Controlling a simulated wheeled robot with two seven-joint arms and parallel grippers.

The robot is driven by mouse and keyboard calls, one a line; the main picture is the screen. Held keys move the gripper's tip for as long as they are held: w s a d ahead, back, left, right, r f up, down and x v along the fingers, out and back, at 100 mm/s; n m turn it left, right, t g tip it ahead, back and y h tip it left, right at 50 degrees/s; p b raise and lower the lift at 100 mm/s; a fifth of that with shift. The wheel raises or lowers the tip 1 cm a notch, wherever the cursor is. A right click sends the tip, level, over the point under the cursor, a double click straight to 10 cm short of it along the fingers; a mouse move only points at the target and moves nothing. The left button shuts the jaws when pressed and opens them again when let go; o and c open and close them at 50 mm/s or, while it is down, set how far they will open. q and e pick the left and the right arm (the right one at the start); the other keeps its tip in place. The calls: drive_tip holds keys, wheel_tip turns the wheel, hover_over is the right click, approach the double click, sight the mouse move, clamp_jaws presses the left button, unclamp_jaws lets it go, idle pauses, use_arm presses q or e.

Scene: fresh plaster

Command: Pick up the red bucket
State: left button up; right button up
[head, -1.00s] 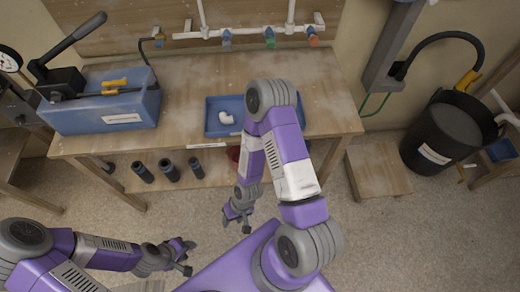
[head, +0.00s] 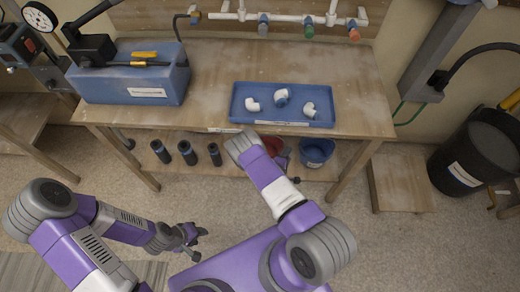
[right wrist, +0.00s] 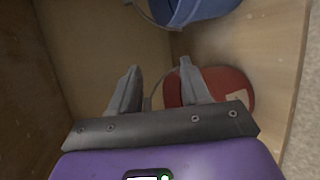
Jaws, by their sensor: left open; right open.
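The red bucket (head: 273,146) stands on the low shelf under the workbench, partly hidden by my right arm in the head view. In the right wrist view the red bucket (right wrist: 234,84) is right of centre, with a pale label and a thin grey handle curving at its left. My right gripper (right wrist: 158,72) is open; its right finger overlaps the bucket in the picture, and the space between the fingers is mostly empty. I cannot tell whether it touches. In the head view the right gripper is mostly hidden. My left gripper (head: 197,241) is open and empty above the floor.
A blue bucket (head: 317,152) stands right of the red one, also at the top of the wrist view (right wrist: 190,8). Several dark cylinders (head: 187,153) stand left on the shelf. A blue tray (head: 237,108) with white fittings lies on the bench. A black bin (head: 480,155) stands right.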

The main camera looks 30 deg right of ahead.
drive_tip(key=w+a+r+n+t+y, duration=0.2)
drive_tip(key=w+a+n+t+y, duration=0.15)
drive_tip(key=w+a+t, duration=0.4)
drive_tip(key=shift+m+g, duration=0.25)
drive_tip(key=shift+g, duration=0.5)
drive_tip(key=b+x, duration=0.1)
drive_tip(key=x, duration=0.1)
drive_tip(key=b+x, duration=0.1)
drive_tip(key=x, duration=0.2)
drive_tip(key=b+x, duration=0.2)
drive_tip(key=x, duration=0.1)
drive_tip(key=shift+s+d+f, duration=0.15)
drive_tip(key=shift+s+f, duration=0.05)
drive_tip(key=shift+f, duration=0.2)
drive_tip(key=shift+w+d, duration=0.2)
drive_tip(key=shift+w, duration=0.1)
clamp_jaws()
drive_tip(key=shift+r, duration=0.1)
